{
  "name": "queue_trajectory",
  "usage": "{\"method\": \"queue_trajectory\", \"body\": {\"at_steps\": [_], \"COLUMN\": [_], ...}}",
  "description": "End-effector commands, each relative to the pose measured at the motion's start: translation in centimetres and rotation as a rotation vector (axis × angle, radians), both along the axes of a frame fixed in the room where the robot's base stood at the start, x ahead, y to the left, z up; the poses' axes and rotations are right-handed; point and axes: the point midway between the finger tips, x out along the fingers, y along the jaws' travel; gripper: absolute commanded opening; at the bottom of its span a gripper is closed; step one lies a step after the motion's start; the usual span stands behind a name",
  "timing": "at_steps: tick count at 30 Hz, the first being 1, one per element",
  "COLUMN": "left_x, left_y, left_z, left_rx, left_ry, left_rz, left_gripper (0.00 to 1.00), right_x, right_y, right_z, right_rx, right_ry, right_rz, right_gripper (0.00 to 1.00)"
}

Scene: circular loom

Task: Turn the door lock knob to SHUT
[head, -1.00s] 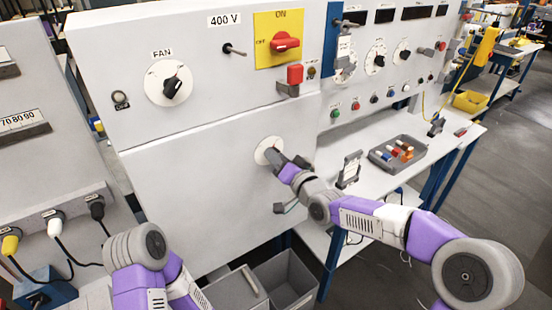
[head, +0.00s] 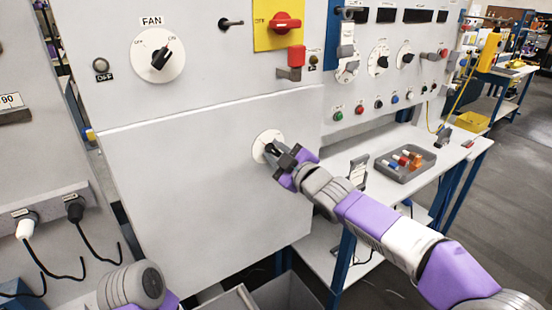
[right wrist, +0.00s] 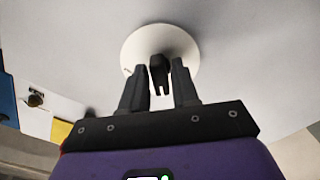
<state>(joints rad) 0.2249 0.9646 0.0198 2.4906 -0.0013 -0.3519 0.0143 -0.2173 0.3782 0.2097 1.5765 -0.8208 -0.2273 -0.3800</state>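The door lock knob is a black handle (right wrist: 158,70) on a round white plate (head: 266,145), on the large grey lower door (head: 200,195). The plate also shows in the right wrist view (right wrist: 160,42). My right gripper (head: 277,152) is at the knob. In the right wrist view its two dark fingers (right wrist: 158,84) stand apart, one on each side of the knob handle, with narrow gaps visible. The plate's lettering is too small to read. Only a rounded part of my left arm shows at bottom left in the head view; its gripper is out of view.
Above the door are a FAN knob (head: 159,55), a red switch on a yellow plate (head: 280,23) and a red-topped lever (head: 294,58). A grey tray (head: 405,165) with small coloured parts sits on the bench at right. Grey bins (head: 290,293) stand below the door.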

Motion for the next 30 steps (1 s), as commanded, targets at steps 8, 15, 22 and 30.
{"method": "queue_trajectory", "body": {"at_steps": [8,15,22,30], "left_x": [0.0,0.0,0.0,0.0], "left_y": [0.0,0.0,0.0,0.0], "left_z": [0.1,-0.2,-0.1,0.2], "left_rx": [0.000,0.000,0.000,0.000], "left_ry": [0.000,0.000,0.000,0.000], "left_rz": [0.000,0.000,0.000,0.000], "left_gripper": [0.46,0.46,0.46,0.46], "right_x": [0.0,-1.5,-4.3,-5.7], "right_y": [0.0,-1.1,-3.2,-4.1], "right_z": [0.0,0.1,0.1,0.0], "right_rx": [0.006,0.006,0.006,0.007], "right_ry": [0.004,0.003,0.005,0.005], "right_rz": [0.000,-0.001,-0.003,0.000], "right_gripper": [0.43,0.43,0.43,0.43]}}
